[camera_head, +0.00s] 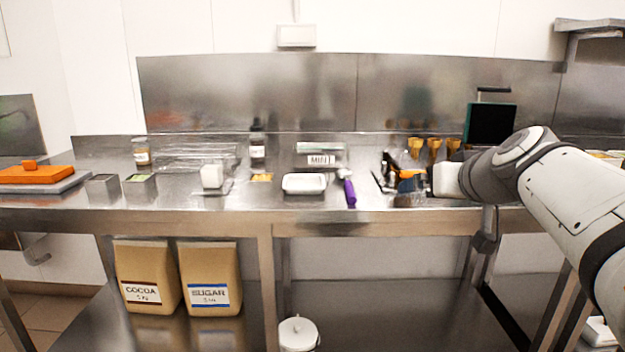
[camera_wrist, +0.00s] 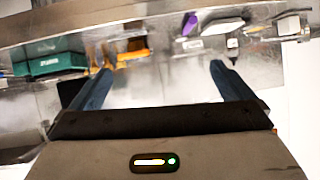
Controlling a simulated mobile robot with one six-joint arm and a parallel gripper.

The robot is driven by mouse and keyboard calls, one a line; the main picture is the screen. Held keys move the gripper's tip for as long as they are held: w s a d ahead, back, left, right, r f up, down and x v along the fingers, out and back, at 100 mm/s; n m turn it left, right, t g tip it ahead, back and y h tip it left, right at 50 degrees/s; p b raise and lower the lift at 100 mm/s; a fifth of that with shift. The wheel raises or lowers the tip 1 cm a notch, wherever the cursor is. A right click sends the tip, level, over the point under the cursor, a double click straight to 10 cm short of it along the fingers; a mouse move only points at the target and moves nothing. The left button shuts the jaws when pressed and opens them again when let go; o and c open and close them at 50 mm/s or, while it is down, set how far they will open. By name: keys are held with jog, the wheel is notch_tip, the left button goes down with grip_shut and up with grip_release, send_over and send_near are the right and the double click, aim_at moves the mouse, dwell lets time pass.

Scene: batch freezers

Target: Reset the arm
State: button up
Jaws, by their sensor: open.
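My arm (camera_head: 575,190) reaches in from the right in the head view, its white and dark wrist over the right part of the steel table (camera_head: 345,222). My gripper (camera_wrist: 160,66) shows in the wrist view with its two blue-grey fingers spread wide. Nothing is between the fingers but bare, shiny steel. In the head view the gripper end is hard to tell from the dark and orange items (camera_head: 410,182) near it.
A purple-handled tool (camera_head: 348,190), a white tray (camera_head: 304,184) and a MINT container (camera_head: 321,158) lie left of the wrist. Yellow cones (camera_head: 434,147) and a dark screen (camera_head: 491,124) stand behind. COCOA (camera_head: 147,275) and SUGAR (camera_head: 210,278) bags stand below.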

jog(key=s+a+f+g+p, duration=0.1)
jog(key=s+a+g+p, duration=0.1)
jog(key=s+p, duration=0.4)
jog(key=s+a+f+g+h+p, duration=0.1)
jog(key=s+a+g+p, duration=0.1)
jog(key=s+g+p, duration=0.2)
jog(key=s+a+f+g+p, duration=0.1)
jog(key=s+a+g+p, duration=0.1)
jog(key=s+p, duration=0.7)
jog(key=shift+a+f+g+p, duration=0.3)
jog(key=shift+a+g+p, duration=0.1)
jog(key=shift+g+p, duration=0.45)
